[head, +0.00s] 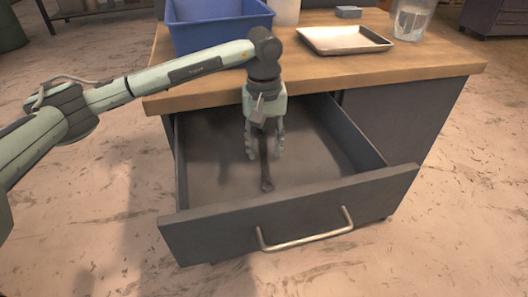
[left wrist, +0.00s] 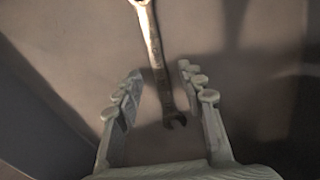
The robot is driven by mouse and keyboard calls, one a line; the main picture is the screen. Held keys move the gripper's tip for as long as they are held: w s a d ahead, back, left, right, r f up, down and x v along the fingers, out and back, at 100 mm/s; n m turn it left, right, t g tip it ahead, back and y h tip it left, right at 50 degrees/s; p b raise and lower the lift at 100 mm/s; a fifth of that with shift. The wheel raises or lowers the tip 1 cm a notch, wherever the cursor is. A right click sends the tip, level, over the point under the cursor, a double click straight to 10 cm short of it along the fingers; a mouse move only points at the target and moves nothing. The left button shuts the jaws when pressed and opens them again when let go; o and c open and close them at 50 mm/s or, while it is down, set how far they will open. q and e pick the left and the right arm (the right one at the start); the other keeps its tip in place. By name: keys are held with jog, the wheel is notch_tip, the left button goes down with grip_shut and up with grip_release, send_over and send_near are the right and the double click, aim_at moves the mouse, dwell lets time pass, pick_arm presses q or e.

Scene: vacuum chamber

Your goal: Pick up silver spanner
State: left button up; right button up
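The silver spanner (head: 266,178) lies on the floor of the open drawer (head: 215,172). In the head view its near end shows below my left gripper (head: 264,155), and its far part is hidden behind the gripper. In the left wrist view the spanner (left wrist: 153,48) runs from the top edge down to its open jaw end, which appears between the two fingers of my left gripper (left wrist: 158,97). The fingers are apart, with gaps on both sides of the spanner. I cannot tell the exact height of the fingertips above it. My right gripper is in neither view.
The drawer's front panel (head: 290,218) with its metal handle (head: 305,236) and its side walls surround the spanner. The wooden worktop (head: 410,66) overhangs behind. On it stand a blue bin (head: 215,30), a metal tray (head: 345,40) and a clear jar (head: 411,20).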

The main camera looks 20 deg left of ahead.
pick_arm(q)
jog(key=shift+f, duration=0.4)
jog(key=shift+f+b, duration=0.2)
jog(key=shift+b, duration=0.15)
grip_shut()
dwell(0.3)
